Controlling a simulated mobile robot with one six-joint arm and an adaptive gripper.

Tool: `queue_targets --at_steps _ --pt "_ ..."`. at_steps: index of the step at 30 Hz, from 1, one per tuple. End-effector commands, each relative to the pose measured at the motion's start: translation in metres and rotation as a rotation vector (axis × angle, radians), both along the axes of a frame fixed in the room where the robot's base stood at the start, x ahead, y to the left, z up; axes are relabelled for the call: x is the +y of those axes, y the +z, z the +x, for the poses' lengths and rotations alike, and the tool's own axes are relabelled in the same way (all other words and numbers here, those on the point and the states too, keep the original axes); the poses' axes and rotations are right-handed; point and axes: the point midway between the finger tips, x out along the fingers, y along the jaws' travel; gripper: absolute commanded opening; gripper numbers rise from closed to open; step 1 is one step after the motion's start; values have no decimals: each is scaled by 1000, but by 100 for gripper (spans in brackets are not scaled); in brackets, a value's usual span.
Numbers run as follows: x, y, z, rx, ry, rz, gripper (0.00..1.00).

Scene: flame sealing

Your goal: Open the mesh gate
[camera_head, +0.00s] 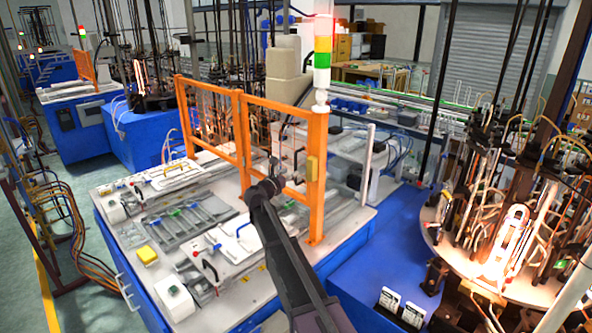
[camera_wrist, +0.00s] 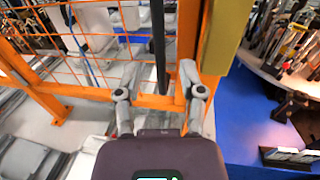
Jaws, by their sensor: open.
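The mesh gate (camera_head: 262,97) is an orange frame with wire mesh, standing upright along the white-topped machine. Its right panel reaches the orange post, with no clear gap in the head view. A small dark handle (camera_head: 297,160) shows near that post. My gripper (camera_head: 275,168) is in front of the right panel. In the wrist view my gripper (camera_wrist: 158,82) has its two grey fingers apart, close to the gate's orange frame (camera_wrist: 90,92). A dark vertical bar (camera_wrist: 158,45) shows between the fingers; I cannot tell whether it lies between them or behind.
The white worktop (camera_head: 235,270) left of my arm carries fixtures and handles. A round machine (camera_head: 500,285) with glowing tubes stands right. The blue surface (camera_head: 400,235) between is mostly clear.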

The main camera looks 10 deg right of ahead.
Motion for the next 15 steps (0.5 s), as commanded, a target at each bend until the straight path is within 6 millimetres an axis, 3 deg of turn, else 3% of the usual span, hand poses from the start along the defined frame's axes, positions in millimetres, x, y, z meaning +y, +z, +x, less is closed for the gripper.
queue_targets --at_steps 6,15 --pt "-20 0 23 0 -1 0 51" --pt "-31 0 33 0 0 0 51"
